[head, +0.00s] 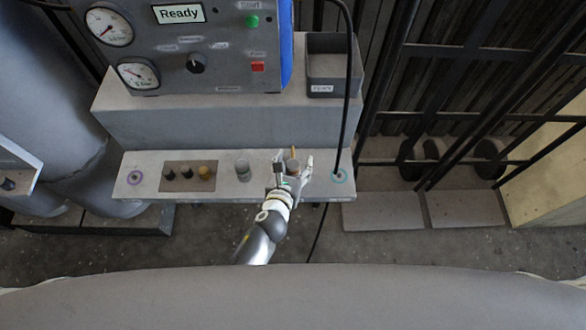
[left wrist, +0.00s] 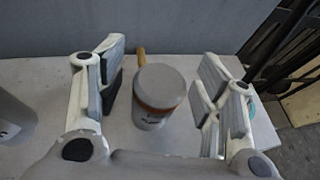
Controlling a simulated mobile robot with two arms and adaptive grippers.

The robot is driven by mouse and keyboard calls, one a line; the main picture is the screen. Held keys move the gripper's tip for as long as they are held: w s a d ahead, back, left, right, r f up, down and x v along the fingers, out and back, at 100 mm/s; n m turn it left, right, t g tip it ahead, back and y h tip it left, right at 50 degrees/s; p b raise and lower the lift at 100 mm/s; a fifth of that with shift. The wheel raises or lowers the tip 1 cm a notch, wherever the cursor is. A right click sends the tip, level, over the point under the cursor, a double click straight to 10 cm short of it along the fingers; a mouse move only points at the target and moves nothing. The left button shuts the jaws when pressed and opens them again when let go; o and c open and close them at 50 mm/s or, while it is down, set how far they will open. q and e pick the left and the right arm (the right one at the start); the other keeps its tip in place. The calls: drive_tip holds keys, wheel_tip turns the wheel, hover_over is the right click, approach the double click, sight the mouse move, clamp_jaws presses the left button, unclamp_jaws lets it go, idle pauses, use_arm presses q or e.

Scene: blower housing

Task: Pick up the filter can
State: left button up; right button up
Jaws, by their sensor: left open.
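A grey can with an orange-brown band and a label, which I take for the filter can, stands upright on the grey ledge (head: 222,186). In the left wrist view the can (left wrist: 158,92) is between the two fingers of my left gripper (left wrist: 164,62), with gaps on both sides. In the head view the can (head: 292,167) shows between the fingers of my left gripper (head: 294,160), which is open. A tan stick-like piece (left wrist: 141,58) shows behind the can's top; whether it belongs to it I cannot tell. My right gripper is not in view.
Another grey can (head: 243,170) stands left of my gripper. A black cable (head: 348,110) comes down to the ledge on the right. A control panel and a grey bin (head: 333,65) stand behind.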

use_arm(q)
drive_tip(key=shift+c, duration=0.4)
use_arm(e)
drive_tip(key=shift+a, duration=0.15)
use_arm(q)
drive_tip(key=c, duration=1.1)
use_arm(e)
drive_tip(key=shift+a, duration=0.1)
use_arm(q)
drive_tip(key=shift+r, duration=0.1)
